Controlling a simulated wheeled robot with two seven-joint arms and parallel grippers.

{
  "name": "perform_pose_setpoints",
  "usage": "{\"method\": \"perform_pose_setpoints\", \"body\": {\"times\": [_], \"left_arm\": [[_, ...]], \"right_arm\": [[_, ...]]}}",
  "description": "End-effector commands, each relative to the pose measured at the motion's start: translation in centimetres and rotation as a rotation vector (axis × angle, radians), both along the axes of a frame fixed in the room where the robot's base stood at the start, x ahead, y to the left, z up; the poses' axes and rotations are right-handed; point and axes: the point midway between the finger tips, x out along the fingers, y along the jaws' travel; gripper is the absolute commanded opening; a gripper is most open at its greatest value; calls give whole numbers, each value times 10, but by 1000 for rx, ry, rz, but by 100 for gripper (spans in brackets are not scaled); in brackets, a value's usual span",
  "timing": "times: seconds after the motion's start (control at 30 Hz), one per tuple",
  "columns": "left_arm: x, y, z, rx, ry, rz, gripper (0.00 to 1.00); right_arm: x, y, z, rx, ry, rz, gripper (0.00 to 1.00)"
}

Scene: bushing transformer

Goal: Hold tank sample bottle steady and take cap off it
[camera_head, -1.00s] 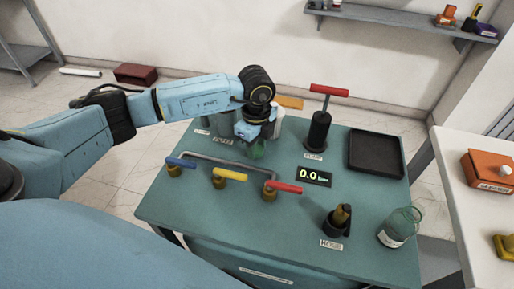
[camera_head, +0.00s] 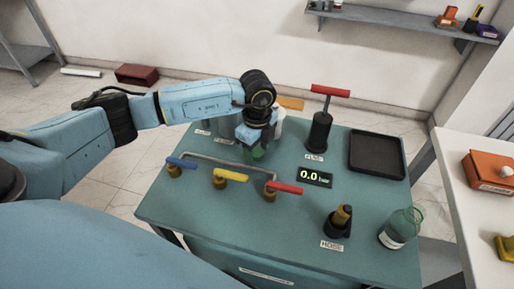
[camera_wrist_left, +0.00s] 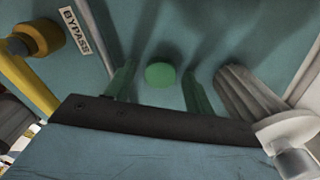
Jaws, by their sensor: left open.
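My left gripper (camera_head: 257,152) points down over the back left of the teal table, open. In the left wrist view its two green fingers (camera_wrist_left: 159,70) stand apart on either side of a round green thing (camera_wrist_left: 160,75), seen from above. It looks like a cap; whether it sits on a bottle cannot be told. A clear greenish glass bottle (camera_head: 398,228) with a white label stands at the table's front right, away from the gripper. I cannot tell which one is the tank sample bottle. My right gripper is not in view.
Blue, yellow and red valve handles (camera_head: 230,175) stand in front of the gripper. A grey ribbed cylinder (camera_wrist_left: 250,90) is close by on the right in the wrist view. A red-handled pump (camera_head: 320,130), black tray (camera_head: 377,154), gauge display (camera_head: 314,177) and hose holder (camera_head: 338,222) stand farther right.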

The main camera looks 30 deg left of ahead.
Motion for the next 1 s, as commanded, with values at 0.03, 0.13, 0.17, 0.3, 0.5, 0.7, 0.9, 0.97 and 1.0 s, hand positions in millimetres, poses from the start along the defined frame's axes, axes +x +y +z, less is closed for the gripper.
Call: {"method": "perform_pose_setpoints", "body": {"times": [0.03, 0.13, 0.17, 0.3, 0.5, 0.7, 0.9, 0.97, 1.0], "left_arm": [[1, 0, 6, 0, -2, 0, 54], [1, 0, 20, -2, -4, 0, 54], [1, 0, 26, -2, -4, 0, 54], [1, 0, 58, -1, -6, -1, 54], [1, 0, 97, -1, -5, 0, 54], [1, 0, 118, 0, -2, 0, 54], [0, 0, 122, 0, -1, 1, 54], [0, 0, 122, 0, -1, 0, 54], [0, 0, 122, 0, -1, 0, 54]], "right_arm": [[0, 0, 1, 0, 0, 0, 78], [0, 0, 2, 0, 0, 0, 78], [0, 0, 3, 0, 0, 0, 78], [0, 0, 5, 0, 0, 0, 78], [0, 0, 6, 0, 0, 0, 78], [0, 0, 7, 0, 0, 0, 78], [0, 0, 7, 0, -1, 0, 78], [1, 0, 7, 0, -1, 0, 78], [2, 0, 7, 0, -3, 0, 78]]}}
